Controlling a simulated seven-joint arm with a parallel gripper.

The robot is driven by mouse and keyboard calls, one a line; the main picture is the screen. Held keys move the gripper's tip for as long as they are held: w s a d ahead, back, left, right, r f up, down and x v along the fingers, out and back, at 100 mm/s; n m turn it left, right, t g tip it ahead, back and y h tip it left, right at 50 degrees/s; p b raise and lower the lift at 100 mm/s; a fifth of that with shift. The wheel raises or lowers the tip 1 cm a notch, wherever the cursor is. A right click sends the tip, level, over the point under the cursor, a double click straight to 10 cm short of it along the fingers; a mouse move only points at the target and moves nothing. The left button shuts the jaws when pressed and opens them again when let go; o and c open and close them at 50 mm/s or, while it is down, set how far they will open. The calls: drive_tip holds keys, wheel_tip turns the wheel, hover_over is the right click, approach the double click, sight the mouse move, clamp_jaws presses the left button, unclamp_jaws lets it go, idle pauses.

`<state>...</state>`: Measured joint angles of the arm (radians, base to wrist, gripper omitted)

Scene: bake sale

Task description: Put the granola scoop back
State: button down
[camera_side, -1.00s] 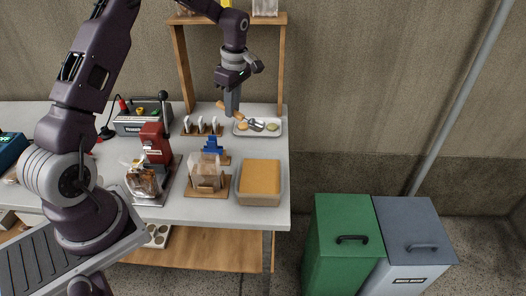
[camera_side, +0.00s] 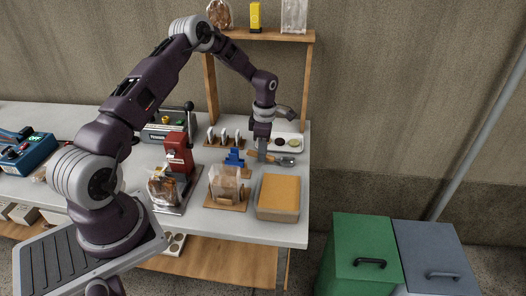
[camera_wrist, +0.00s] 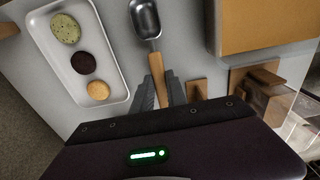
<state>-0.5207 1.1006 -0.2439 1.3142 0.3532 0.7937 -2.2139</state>
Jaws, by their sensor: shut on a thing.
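The scoop has a metal bowl and a wooden handle. In the side view its bowl (camera_side: 287,161) points right, just in front of the white tray (camera_side: 300,150). In the wrist view its bowl (camera_wrist: 145,17) and handle (camera_wrist: 159,65) show over the grey table. My gripper (camera_wrist: 162,92) is shut on the handle; in the side view my gripper (camera_side: 261,157) points down. I cannot tell whether the scoop touches the table. A pale tub with a flat tan top (camera_side: 279,192), perhaps the granola, stands in front of the scoop; its edge shows top right in the wrist view (camera_wrist: 265,25).
The tray holds a green speckled, a dark and an orange cookie (camera_wrist: 98,90). Left of the tub are a bag on a wooden stand (camera_side: 226,184), a blue clip-like item (camera_side: 235,157) and a red press (camera_side: 178,153). A wooden shelf (camera_side: 270,36) stands behind. Bins (camera_side: 360,245) are off the table.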

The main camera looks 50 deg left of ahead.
drive_tip(key=shift+f, duration=0.1)
drive_tip(key=c, duration=1.3)
unclamp_jaws()
drive_tip(key=shift+c, duration=0.2)
wheel_tip(320, 180, up, 12)
drive_tip(key=r, duration=0.1)
drive_tip(key=s+d+r+m+t, duration=0.1)
drive_tip(key=s+d+r+m, duration=0.3)
drive_tip(key=d+r+m, duration=0.5)
drive_tip(key=s+d+r+m+t+y, duration=0.15)
drive_tip(key=s+d+r+m, duration=0.35)
drive_tip(key=s+r, duration=0.5)
drive_tip(key=s+d+m+t+h, duration=0.1)
drive_tip(key=s+d+m, duration=0.1)
drive_tip(key=s+m, duration=0.4)
drive_tip(key=s+d+f+m+t, duration=0.1)
drive_tip(key=s+d+m+t, duration=0.1)
drive_tip(key=s+m, duration=0.5)
drive_tip(key=s+d, duration=0.1)
drive_tip(key=s, duration=0.3)
drive_tip(key=shift+d+f+h, duration=0.15)
drive_tip(key=shift+d+h, duration=0.2)
